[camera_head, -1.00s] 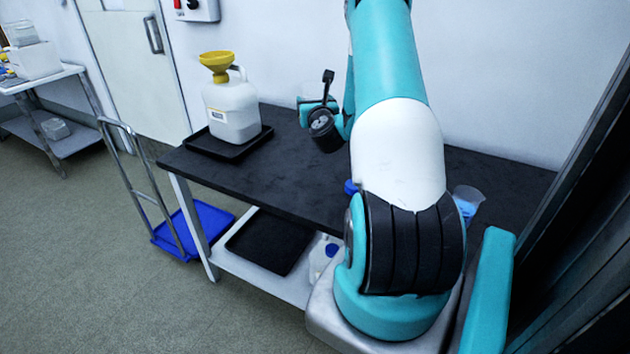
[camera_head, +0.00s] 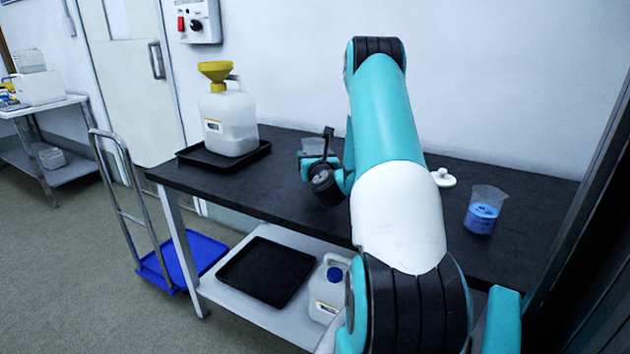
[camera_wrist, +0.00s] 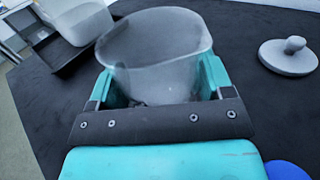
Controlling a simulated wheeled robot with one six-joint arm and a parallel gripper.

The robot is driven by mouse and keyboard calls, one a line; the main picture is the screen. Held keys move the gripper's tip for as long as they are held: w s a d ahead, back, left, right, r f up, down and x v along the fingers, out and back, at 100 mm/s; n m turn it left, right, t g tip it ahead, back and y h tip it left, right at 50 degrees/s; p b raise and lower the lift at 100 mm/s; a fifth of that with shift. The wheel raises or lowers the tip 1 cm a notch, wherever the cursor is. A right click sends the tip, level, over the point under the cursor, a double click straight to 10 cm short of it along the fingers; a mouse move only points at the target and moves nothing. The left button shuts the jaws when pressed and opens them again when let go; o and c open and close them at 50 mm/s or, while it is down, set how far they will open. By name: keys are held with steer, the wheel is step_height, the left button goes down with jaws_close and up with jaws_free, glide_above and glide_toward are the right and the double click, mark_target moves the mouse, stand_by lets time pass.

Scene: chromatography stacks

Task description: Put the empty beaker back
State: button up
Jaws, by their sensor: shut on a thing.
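My gripper (camera_wrist: 156,95) is shut on an empty clear beaker (camera_wrist: 155,50), which fills the top middle of the wrist view. In the head view only a pale part of the beaker (camera_head: 313,145) shows behind my wrist, over the black bench top (camera_head: 285,180). The beaker looks upright. My arm hides part of the bench, and I cannot tell whether the beaker's base touches it. Another beaker (camera_head: 484,212), with blue liquid, stands on the right of the bench.
A white lid with a knob (camera_head: 443,178) lies on the bench; it also shows in the wrist view (camera_wrist: 289,56). A white jug with a yellow funnel (camera_head: 228,120) stands in a black tray (camera_head: 192,160) at left. A blue trolley (camera_head: 185,262) stands at the bench's left end.

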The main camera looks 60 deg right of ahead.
steer(key=shift+f+b, duration=1.7)
steer(key=shift+f, duration=0.2)
steer(key=shift+f, duration=0.15)
steer(key=o, duration=1)
